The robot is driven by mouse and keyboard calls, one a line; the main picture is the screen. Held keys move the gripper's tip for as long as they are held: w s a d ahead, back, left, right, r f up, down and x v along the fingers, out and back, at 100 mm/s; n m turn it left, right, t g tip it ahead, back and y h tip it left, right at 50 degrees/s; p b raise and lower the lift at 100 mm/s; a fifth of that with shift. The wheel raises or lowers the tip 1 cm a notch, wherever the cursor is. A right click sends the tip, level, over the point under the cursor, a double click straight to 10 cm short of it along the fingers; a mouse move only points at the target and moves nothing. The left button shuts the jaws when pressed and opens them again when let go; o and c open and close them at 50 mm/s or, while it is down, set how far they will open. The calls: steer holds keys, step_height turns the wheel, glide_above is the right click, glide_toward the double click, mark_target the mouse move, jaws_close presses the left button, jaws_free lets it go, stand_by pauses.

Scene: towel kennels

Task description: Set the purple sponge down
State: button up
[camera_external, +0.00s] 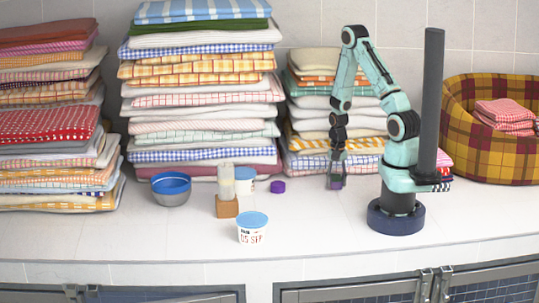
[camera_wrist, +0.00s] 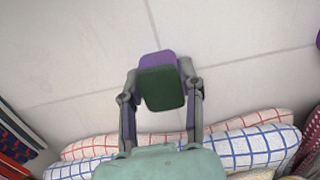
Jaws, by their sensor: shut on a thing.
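The purple sponge (camera_wrist: 158,57) has a dark green face and sits between my gripper's fingers in the wrist view. In the external view the sponge (camera_external: 336,183) shows as a small purple patch under the fingertips. My gripper (camera_external: 337,174) points down and is shut on it, low over the white counter (camera_external: 310,222), in front of the towel stacks. In the wrist view my gripper (camera_wrist: 161,88) has one finger on each side of the sponge. I cannot tell whether the sponge touches the counter.
Tall folded towel stacks (camera_external: 200,100) line the back. A small round purple object (camera_external: 278,187), blue bowl (camera_external: 171,190), wooden block (camera_external: 227,206) with a pale cylinder and blue-lidded tub (camera_external: 252,229) stand left. A plaid basket (camera_external: 490,150) is right. The front counter is mostly clear.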

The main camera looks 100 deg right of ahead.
mark_target(335, 177)
steer(key=shift+f, duration=0.15)
steer(key=o, duration=0.6)
steer(key=shift+o, duration=0.2)
step_height(335, 177, up, 12)
steer(key=shift+r, duration=0.2)
